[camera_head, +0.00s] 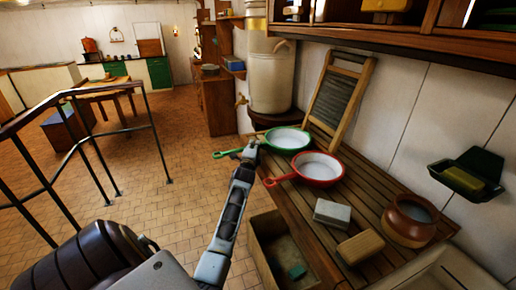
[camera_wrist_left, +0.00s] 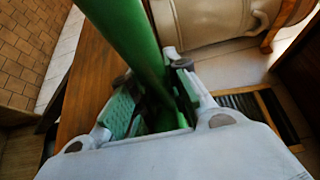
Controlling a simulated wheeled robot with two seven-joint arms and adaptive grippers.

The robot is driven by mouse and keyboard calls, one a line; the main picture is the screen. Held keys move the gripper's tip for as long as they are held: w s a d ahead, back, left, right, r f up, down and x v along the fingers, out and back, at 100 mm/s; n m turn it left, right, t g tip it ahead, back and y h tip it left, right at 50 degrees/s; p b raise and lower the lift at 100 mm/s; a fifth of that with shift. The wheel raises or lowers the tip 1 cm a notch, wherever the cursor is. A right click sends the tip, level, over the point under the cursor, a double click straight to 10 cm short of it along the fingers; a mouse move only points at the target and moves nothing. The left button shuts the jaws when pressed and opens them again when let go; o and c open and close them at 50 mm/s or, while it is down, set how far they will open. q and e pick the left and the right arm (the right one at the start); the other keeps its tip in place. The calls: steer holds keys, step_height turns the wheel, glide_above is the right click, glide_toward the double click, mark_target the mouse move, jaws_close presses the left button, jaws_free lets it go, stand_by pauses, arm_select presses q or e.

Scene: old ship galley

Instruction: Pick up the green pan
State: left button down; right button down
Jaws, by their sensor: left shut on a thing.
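The green pan (camera_head: 287,138) rests at the far end of the slatted wooden counter, with a pale inside and its handle pointing left past the counter's edge. My left gripper (camera_head: 250,151) is at that handle. In the left wrist view my left gripper (camera_wrist_left: 158,95) is shut around the green handle (camera_wrist_left: 128,35), which runs up between the fingers. Whether the pan still touches the counter is hard to tell. My right gripper does not show.
A red pan (camera_head: 320,168) stands right in front of the green one. A washboard (camera_head: 340,102) leans on the wall behind. A large pale container (camera_head: 271,75) stands beyond. A sponge block (camera_head: 332,213), a brush (camera_head: 360,247) and a brown pot (camera_head: 409,220) lie nearer.

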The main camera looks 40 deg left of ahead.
arm_select(q)
steer(key=shift+r, duration=1.85)
steer(key=s+a, duration=0.2)
steer(key=s, duration=0.2)
steer(key=s+a+b, duration=0.1)
steer(key=s+a, duration=0.1)
steer(key=s, duration=0.2)
steer(key=s+a, duration=0.2)
steer(key=s, duration=0.2)
steer(key=shift+s+a+f+b, duration=0.15)
steer(key=shift+s+a+b, duration=0.1)
steer(key=shift+b, duration=0.1)
steer(key=shift+s+a, duration=0.45)
steer(key=shift+s, duration=0.4)
steer(key=shift+s+a, duration=0.4)
steer(key=shift+s, duration=0.45)
